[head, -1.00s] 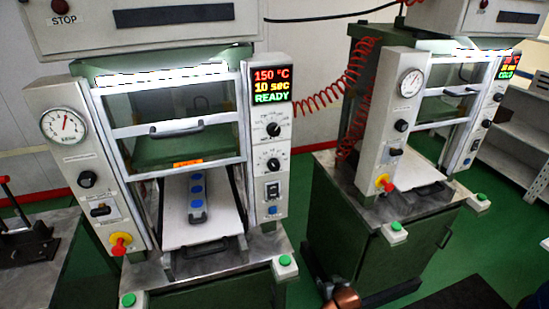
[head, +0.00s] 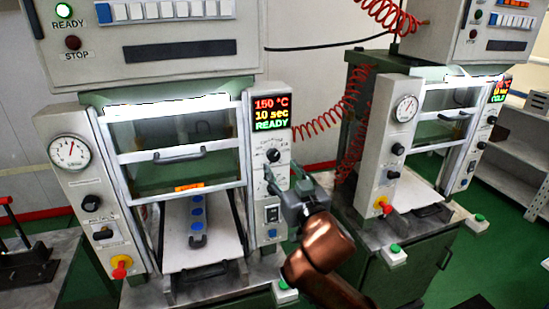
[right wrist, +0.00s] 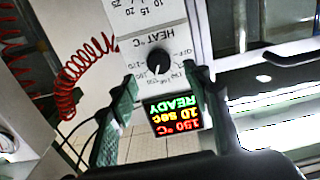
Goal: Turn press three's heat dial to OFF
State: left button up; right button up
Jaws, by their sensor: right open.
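The near press's heat dial (head: 272,155) is a black round knob on the pale right-hand panel, under a display (head: 271,114) reading 150 °C, 10 sec, READY. In the right wrist view the knob (right wrist: 158,61) is upside down under the label HEAT °C. Its exact setting is too small to read. My right gripper (head: 284,176) is open in front of this panel, just below the dial in the head view. In the right wrist view its fingers (right wrist: 162,80) stand apart on either side of the dial, with no clear contact. It hides part of the lower dial. My left gripper is out of view.
A second press (head: 410,150) stands to the right, with a red coiled cable (head: 350,110) between the presses. A red emergency knob (head: 120,265) and a green button (head: 284,292) sit low on the near press.

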aim_at(274, 157)
jog(key=x, duration=0.6)
jog(key=shift+w, duration=0.3)
jog(key=shift+c, duration=0.7)
